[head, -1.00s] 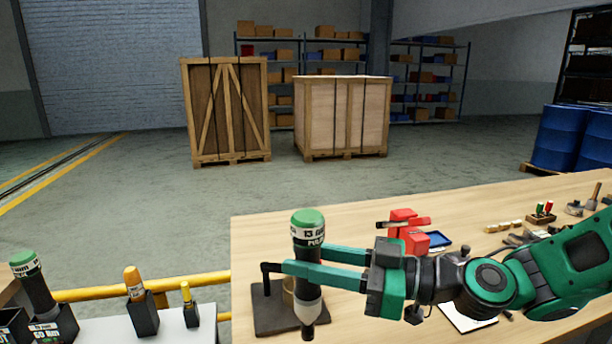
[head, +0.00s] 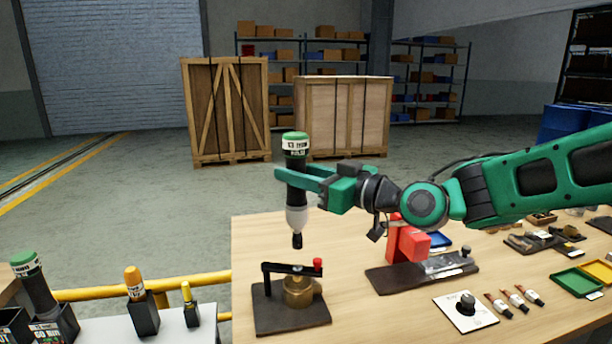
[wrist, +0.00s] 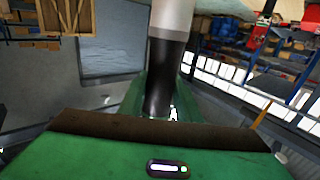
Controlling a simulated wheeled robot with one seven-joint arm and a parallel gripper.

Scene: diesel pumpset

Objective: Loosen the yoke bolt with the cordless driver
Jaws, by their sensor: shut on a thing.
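My gripper (head: 297,177) is shut on the cordless driver (head: 296,213), which has a green cap, a white label band, a pale lower body and a dark tip. The driver hangs upright, tip down, above the bench. In the wrist view the driver (wrist: 172,50) stands between the fingers. Below it, apart from its tip, is a dark base plate (head: 265,318) with a brass cylinder (head: 298,293) and a black yoke bar (head: 287,268) across it. A red knob (head: 318,264) sits at the bar's right end. I cannot make out the yoke bolt for certain.
Red blocks (head: 407,241) and a dark plate with a metal part (head: 425,273) lie to the right. A white card with a black knob (head: 466,309) is nearer. Left, a side table holds a second green-capped tool (head: 34,285) and smaller holders. Bare wood (head: 350,315) shows between.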

